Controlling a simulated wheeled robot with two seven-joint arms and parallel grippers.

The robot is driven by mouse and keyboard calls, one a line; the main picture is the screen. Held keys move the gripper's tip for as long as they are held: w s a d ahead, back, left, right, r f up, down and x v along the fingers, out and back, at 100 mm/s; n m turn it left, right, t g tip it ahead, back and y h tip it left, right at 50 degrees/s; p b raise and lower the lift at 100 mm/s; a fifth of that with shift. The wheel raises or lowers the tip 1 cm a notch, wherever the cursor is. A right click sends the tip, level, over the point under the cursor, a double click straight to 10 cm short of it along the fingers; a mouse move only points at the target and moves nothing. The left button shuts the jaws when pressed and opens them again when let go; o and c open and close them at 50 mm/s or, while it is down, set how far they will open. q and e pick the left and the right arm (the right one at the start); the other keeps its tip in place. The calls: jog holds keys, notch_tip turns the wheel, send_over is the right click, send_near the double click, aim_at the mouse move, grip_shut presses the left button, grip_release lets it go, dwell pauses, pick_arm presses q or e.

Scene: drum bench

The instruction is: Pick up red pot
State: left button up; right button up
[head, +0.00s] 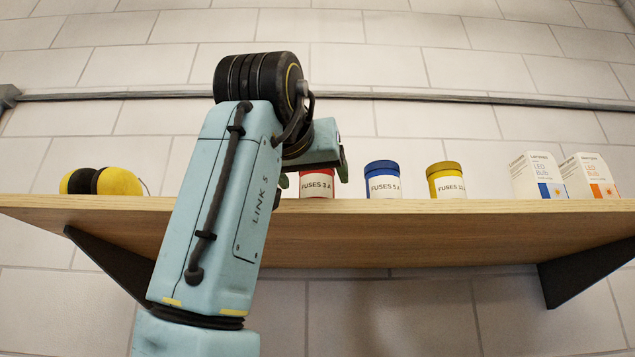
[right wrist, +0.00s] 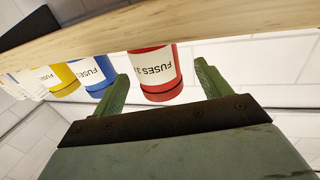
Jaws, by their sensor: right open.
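The red pot (head: 317,184) stands upright on the wooden shelf, with a white label reading FUSES 3 A. In the head view my right arm reaches up in front of the shelf, and my right gripper (head: 313,182) is at the pot, partly hidden by the wrist. In the right wrist view the red pot (right wrist: 155,73) shows between the two green fingers of the open right gripper (right wrist: 162,82). A gap shows on each side of the pot, wider towards the right finger. My left gripper is not in view.
A blue pot (head: 382,180) and a yellow pot (head: 446,181) stand to the right on the shelf (head: 400,235). The blue pot is close to one finger in the wrist view. Two bulb boxes (head: 545,177) stand far right; yellow-black ear defenders (head: 118,181) lie at left.

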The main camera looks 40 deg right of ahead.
aim_at(319, 181)
jog(key=x, duration=0.2)
jog(key=p+x, duration=0.1)
jog(key=x, duration=0.1)
jog(key=shift+w+d+f, duration=0.15)
jog(key=shift+d+f, duration=0.05)
jog(key=shift+d, duration=0.25)
jog(key=shift+a, duration=0.15)
jog(key=shift+c, duration=0.2)
jog(key=shift+a, duration=0.1)
jog(key=shift+c, duration=1)
jog(key=c, duration=0.9)
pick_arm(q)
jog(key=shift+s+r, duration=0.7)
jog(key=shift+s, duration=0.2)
pick_arm(e)
jog(key=shift+o, duration=0.2)
jog(key=shift+r, duration=0.7)
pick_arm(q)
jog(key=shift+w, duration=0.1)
pick_arm(e)
jog(key=shift+r, duration=4.25)
